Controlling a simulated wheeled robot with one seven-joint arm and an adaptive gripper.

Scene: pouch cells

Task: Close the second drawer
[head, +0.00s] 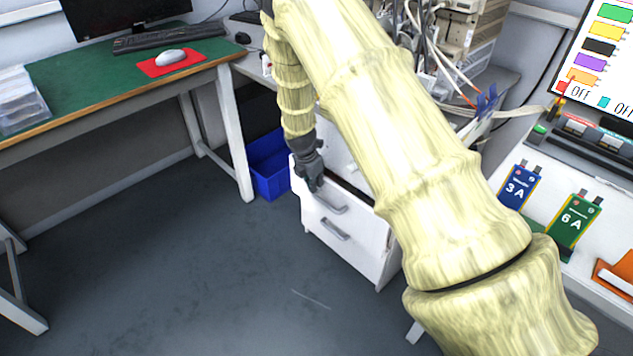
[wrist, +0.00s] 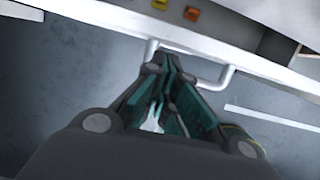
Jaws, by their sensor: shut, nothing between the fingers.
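The white drawer cabinet (head: 375,258) stands below the bench in the middle of the head view. Its second drawer (head: 352,213) sticks out part way, with a dark gap above its front panel. The drawer's bar handle (head: 325,203) is below my gripper (head: 316,184). In the wrist view, my gripper (wrist: 172,68) is shut and empty, with its fingertips at the bar handle (wrist: 228,76). I cannot tell whether they touch it. My arm hides part of the cabinet in the head view.
A lower drawer handle (head: 336,230) shows beneath. A blue bin (head: 270,163) stands left of the cabinet, beside a green-topped desk (head: 95,85). Orange and yellow items (wrist: 191,13) show beyond the drawer's front in the wrist view. The grey floor (head: 190,260) is clear.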

